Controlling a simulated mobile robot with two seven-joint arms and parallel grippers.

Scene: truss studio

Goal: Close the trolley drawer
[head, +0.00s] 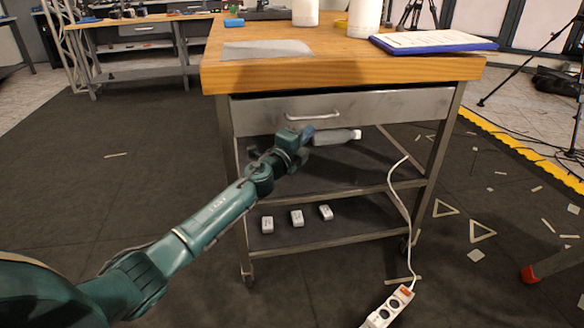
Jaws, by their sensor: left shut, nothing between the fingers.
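The trolley (300,72) has a thick wooden top and a grey metal frame. Its grey drawer front (400,106) sits under the top, with a curved bar handle (312,115) near the middle. A thin dark gap shows above the drawer front; I cannot tell whether the front is fully flush with the frame. My right gripper is not in view.
A blue clipboard (432,42), a grey sheet (267,49) and white bottles (364,17) stand on the top. White boxes (297,218) lie on the bottom shelf. A white cable (396,190) hangs down to a power strip (388,307).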

